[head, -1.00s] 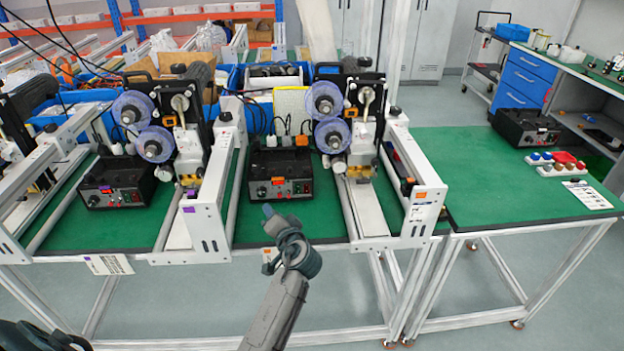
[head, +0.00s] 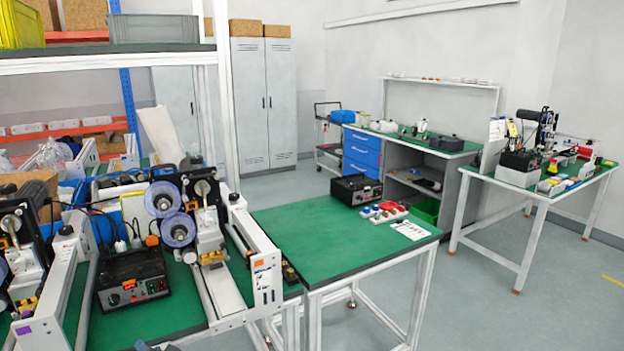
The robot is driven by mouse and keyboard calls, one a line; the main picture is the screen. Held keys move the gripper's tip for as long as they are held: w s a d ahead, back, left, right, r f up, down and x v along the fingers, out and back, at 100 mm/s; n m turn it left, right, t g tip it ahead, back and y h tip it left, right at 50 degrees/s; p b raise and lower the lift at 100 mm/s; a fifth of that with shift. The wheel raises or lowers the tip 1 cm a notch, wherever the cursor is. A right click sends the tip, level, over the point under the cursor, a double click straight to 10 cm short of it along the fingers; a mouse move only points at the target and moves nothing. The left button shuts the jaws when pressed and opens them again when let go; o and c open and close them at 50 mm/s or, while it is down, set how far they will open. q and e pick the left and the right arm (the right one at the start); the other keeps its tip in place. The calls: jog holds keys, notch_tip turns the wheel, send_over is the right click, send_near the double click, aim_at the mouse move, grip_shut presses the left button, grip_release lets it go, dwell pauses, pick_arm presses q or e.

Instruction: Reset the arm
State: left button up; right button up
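Only a small dark grey sliver of what looks like one of my arms shows at the very bottom edge of the head view, left of centre, in front of the near table. I cannot tell which arm it is. No gripper fingers can be made out, and neither gripper shows clearly. Whether either one holds anything is hidden.
A green-topped table (head: 300,245) has a black control box (head: 356,189) and a tray of coloured knobs (head: 383,211) at its far side; its near part is clear. White-framed machines with blue reels (head: 178,230) stand left. Another equipment table (head: 549,196) stands right, with open floor between.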

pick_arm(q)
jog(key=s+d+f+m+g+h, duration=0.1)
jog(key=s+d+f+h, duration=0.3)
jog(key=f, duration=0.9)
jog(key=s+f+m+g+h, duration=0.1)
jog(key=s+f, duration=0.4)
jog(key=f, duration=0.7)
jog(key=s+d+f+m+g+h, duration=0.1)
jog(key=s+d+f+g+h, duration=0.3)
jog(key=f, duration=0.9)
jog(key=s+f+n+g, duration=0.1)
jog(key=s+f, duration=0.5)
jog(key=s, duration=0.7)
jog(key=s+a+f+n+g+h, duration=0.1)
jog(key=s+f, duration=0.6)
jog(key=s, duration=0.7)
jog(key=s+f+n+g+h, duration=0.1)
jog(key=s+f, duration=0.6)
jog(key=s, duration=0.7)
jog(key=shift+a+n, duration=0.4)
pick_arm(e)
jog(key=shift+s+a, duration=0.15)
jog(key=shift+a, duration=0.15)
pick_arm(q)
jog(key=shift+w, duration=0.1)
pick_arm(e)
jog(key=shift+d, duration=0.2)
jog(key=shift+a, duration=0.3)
